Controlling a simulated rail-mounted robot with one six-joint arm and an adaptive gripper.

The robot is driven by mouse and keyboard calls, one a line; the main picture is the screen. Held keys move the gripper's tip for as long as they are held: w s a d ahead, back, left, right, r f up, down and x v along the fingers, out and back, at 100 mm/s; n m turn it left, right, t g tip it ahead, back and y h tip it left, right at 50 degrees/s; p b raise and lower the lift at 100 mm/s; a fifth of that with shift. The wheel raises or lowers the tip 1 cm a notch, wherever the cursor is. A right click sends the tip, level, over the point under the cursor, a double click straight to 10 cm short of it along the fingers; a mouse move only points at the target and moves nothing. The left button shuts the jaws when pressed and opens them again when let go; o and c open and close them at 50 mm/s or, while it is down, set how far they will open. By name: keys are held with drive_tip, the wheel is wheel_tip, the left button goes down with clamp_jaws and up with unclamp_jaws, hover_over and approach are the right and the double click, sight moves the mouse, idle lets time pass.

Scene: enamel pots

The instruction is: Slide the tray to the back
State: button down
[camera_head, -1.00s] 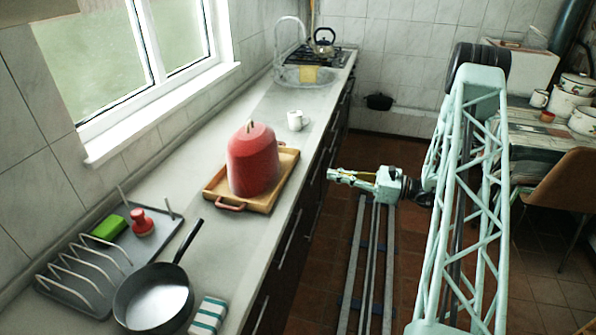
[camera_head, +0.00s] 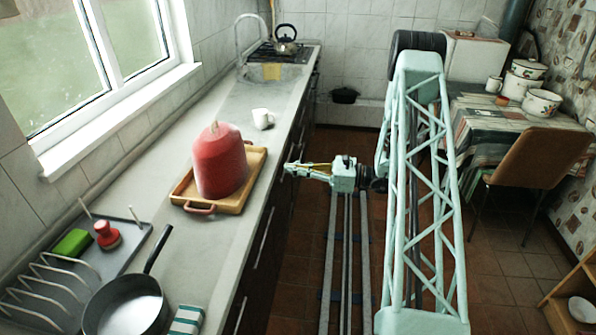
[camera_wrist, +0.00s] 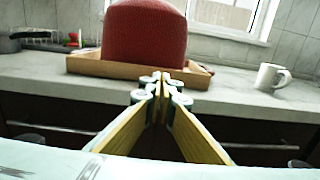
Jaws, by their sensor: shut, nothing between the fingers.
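The wooden tray (camera_head: 233,201) lies on the counter, with a red handle on its near end. A large red covered pot or cosy (camera_head: 220,162) stands on it. In the wrist view the tray (camera_wrist: 100,67) shows its long front side, with the red cover (camera_wrist: 146,32) rising above it. My gripper (camera_head: 288,167) is off the counter's front edge, to the right of the tray, pointing at the counter. In the wrist view my gripper (camera_wrist: 163,76) has its fingertips together, empty, in front of the tray. I cannot tell the exact gap; no contact is clear.
A white mug (camera_head: 262,119) stands on the counter beyond the tray. Nearer are a pan (camera_head: 128,303), a striped sponge (camera_head: 187,320) and a dish rack (camera_head: 60,290) with a green sponge (camera_head: 72,243) and a red-handled brush (camera_head: 106,235). The window wall (camera_head: 120,110) backs the counter.

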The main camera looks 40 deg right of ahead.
sight(259, 165)
drive_tip(key=shift+b+x, duration=0.7)
drive_tip(key=shift+x, duration=3.95)
drive_tip(key=shift+w+a, duration=0.1)
drive_tip(key=shift+w, duration=0.05)
